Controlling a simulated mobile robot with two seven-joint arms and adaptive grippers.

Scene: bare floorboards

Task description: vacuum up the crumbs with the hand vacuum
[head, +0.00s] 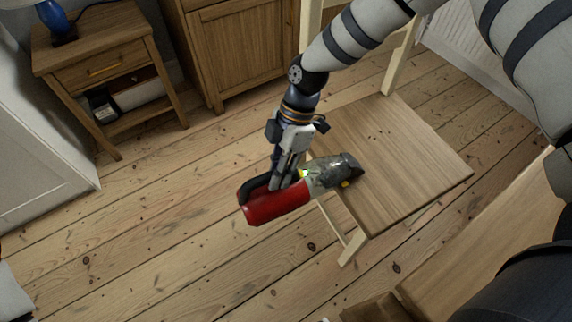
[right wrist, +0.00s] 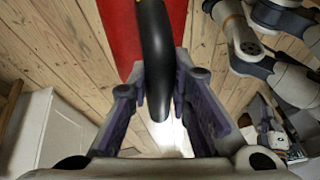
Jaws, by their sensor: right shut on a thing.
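The hand vacuum (head: 275,206) has a red body, a black handle and a clear grey nozzle. My right gripper (head: 283,183) is shut on its handle, and the vacuum hangs tilted at the left edge of the wooden chair seat (head: 420,165). The nozzle overlaps the seat's left part; whether it touches is unclear. Small dark specks that look like crumbs (head: 376,134) lie on the seat's far part, beyond the nozzle. In the right wrist view the black handle (right wrist: 154,60) runs between my fingers, with the red body behind it.
A wooden nightstand (head: 95,65) with a blue lamp (head: 52,22) stands at the upper left, beside a wooden cabinet (head: 235,45). White furniture (head: 40,150) is at the left. A wooden surface (head: 480,245) is at the lower right. Floorboards left of the chair are clear.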

